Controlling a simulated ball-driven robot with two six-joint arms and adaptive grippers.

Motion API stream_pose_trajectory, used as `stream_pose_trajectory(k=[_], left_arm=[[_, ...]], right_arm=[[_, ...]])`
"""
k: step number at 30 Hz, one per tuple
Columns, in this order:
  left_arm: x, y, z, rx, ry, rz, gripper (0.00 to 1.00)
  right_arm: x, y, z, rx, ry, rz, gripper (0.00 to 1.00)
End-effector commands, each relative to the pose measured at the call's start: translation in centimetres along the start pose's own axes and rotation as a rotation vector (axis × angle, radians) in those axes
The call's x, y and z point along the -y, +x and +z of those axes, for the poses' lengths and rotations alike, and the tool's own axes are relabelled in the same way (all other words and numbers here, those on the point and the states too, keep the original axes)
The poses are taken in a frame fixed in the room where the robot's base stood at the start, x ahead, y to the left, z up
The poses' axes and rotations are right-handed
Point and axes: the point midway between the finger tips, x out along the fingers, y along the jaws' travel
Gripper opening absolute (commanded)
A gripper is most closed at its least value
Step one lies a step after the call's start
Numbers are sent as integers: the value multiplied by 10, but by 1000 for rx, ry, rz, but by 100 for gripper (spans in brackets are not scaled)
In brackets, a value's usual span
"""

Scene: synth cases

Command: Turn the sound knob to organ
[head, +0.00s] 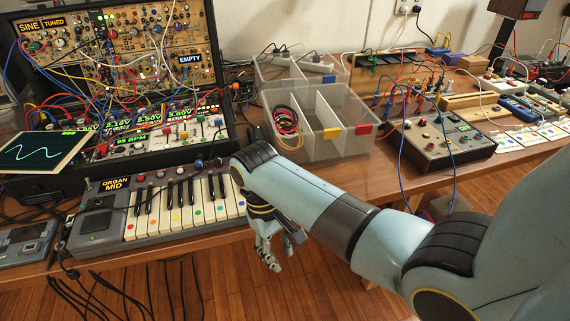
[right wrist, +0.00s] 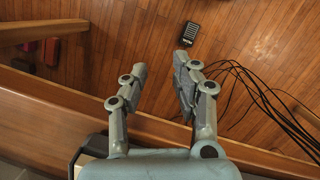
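The keyboard (head: 97,222) lies at the table's front edge in the head view, with colour-dotted keys. Its small amber display (head: 115,184) reads "ORGAN MID". A row of small knobs (head: 160,174) runs along its top behind the keys; I cannot tell which is the sound knob, and my right arm hides the keyboard's right end. My right gripper (head: 272,250) hangs pointing down just right of the keyboard, in front of the table edge. In the right wrist view its two fingers (right wrist: 160,68) are apart with nothing between them. My left gripper is not in view.
A modular synth case (head: 122,143) with many patch cables stands behind the keyboard. A tablet (head: 40,152) shows a wave at the left. Clear bins (head: 345,113) and a grey box with knobs (head: 436,140) stand to the right. Below are a wooden floor, cables and a pedal (right wrist: 188,34).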

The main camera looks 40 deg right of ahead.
Motion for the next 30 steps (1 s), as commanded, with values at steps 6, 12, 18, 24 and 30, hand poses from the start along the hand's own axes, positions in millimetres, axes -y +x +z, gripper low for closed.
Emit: stream_pose_trajectory(k=[6, 12, 18, 24, 30], left_arm=[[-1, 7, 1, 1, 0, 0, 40], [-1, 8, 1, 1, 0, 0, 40], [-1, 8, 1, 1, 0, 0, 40], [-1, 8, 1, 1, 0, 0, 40], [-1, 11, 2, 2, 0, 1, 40]], right_arm=[[-2, 24, 9, 17, 0, 4, 28], [-2, 27, 11, 20, -1, 4, 28], [-2, 27, 11, 20, 0, 4, 28], [-2, 27, 11, 20, 0, 4, 28], [-5, 46, 28, 53, 0, 9, 28]])
